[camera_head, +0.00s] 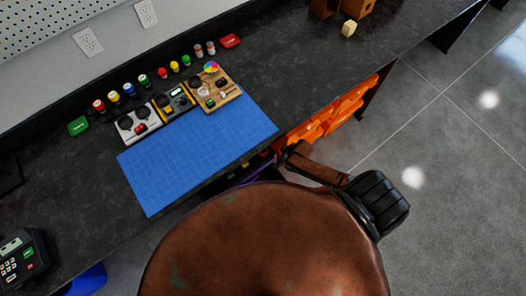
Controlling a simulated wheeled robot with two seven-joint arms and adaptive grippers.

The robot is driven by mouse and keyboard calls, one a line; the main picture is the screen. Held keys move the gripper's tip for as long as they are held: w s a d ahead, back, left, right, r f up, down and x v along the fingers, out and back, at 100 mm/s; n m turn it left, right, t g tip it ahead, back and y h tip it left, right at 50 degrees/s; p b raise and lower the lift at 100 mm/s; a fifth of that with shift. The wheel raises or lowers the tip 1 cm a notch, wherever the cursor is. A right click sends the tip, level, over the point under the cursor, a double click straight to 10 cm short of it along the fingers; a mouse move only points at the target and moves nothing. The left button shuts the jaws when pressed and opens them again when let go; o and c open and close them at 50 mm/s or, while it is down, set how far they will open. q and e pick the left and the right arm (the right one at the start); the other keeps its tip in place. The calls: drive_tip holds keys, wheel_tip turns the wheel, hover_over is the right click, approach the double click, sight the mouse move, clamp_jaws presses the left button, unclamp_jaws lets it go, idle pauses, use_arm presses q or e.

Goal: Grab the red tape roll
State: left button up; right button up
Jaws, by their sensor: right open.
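I cannot single out a red tape roll for certain. Small red things show on the dark bench: a red-topped piece (99,105) at the left of a row of small coloured pieces, another red piece (162,73) in the middle of that row, and a flat red box (230,41) at its right end. My right gripper (290,153) is small and dark in this view, open, by the front edge of the bench, right of the blue mat (203,160) and apart from these red things. My left gripper is not in view.
Electronic boards (176,100) and a wooden board (213,91) lie along the mat's back edge. A keypad device (20,258) stands at lower left. Orange bins (335,115) sit under the bench. The blue mat's front is clear. Grey floor (460,180) is open at right.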

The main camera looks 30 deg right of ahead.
sight(264, 153)
drive_tip(key=w, duration=0.1)
drive_tip(key=w+a, duration=0.1)
drive_tip(key=w, duration=0.1)
drive_tip(key=w+a, duration=0.1)
drive_tip(key=w, duration=0.1)
drive_tip(key=shift+b, duration=0.3)
drive_tip(key=w, duration=0.1)
drive_tip(key=w+a, duration=0.1)
drive_tip(key=w, duration=0.1)
drive_tip(key=shift+w+a+b, duration=0.15)
drive_tip(key=shift+w+b, duration=0.1)
drive_tip(key=shift+b, duration=0.1)
drive_tip(key=shift+b+x, duration=0.4)
drive_tip(key=shift+x, duration=0.5)
drive_tip(key=shift+w+f, duration=0.1)
drive_tip(key=shift+f, duration=0.5)
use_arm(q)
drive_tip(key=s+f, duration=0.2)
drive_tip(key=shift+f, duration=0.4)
use_arm(e)
drive_tip(key=c, duration=1.1)
drive_tip(key=shift+r, duration=0.15)
